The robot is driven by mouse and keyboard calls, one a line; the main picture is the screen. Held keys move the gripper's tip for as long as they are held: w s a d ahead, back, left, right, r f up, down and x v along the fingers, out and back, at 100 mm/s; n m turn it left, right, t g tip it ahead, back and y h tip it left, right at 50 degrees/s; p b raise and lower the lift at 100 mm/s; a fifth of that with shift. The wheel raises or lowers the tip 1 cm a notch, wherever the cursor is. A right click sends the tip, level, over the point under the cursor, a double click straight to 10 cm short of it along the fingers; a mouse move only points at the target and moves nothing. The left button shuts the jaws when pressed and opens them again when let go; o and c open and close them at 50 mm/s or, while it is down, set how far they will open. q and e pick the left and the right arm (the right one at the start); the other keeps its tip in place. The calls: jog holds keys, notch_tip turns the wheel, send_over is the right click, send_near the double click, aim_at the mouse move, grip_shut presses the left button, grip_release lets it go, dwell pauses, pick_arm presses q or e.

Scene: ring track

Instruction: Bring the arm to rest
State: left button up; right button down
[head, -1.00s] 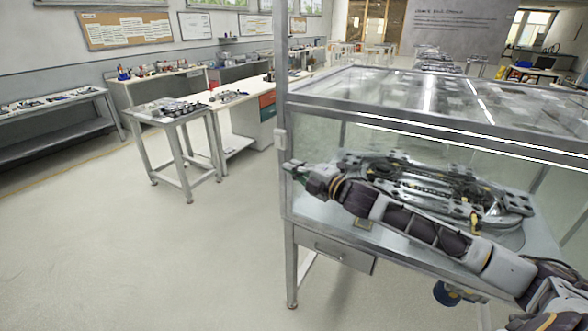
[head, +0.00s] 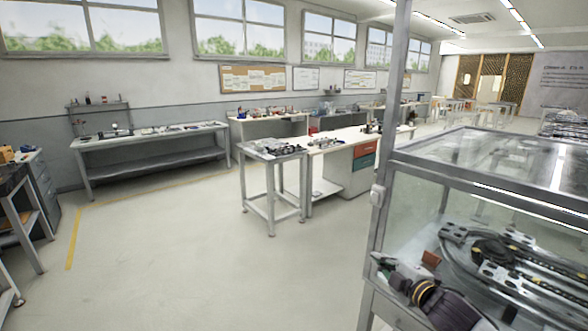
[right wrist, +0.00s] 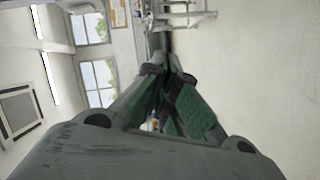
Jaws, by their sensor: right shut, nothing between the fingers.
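My right gripper (head: 384,264) is at the lower right of the head view, in front of the glass-walled case, with its forearm running off the bottom edge. In the right wrist view my right gripper (right wrist: 165,70) has its green-padded fingers together at the tips, with nothing held between them. The ring track (head: 500,250) shows as dark curved rails and metal plates inside the case, partly cut off at the right edge. My left gripper is out of view.
The glass case (head: 500,155) with metal posts fills the right side. A small metal table (head: 270,155) with parts stands left of it. A long bench (head: 150,140) lines the back wall. Open floor (head: 190,260) lies at the left and centre.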

jog(key=s+a+f+m+g+h, duration=0.1)
jog(key=s+f+m+g+h, duration=0.1)
jog(key=s+f+m+g, duration=0.8)
jog(key=s+a+f+m+g+h, duration=0.15)
jog(key=s+f+m, duration=0.35)
jog(key=s+f, duration=1.05)
jog(key=s+d+f+g+h, duration=0.1)
jog(key=s+f, duration=0.1)
jog(key=f, duration=1.3)
jog(key=s+f, duration=0.3)
jog(key=f, duration=1.1)
jog(key=s+d+f, duration=0.3)
jog(key=s+f, duration=0.7)
jog(key=s+d+f+g, duration=0.1)
jog(key=s+d+f, duration=0.2)
jog(key=s+f, duration=0.7)
jog(key=shift+s+d, duration=0.2)
jog(key=shift+s, duration=0.55)
jog(key=shift+s+g+h, duration=0.15)
jog(key=shift+g+h, duration=0.1)
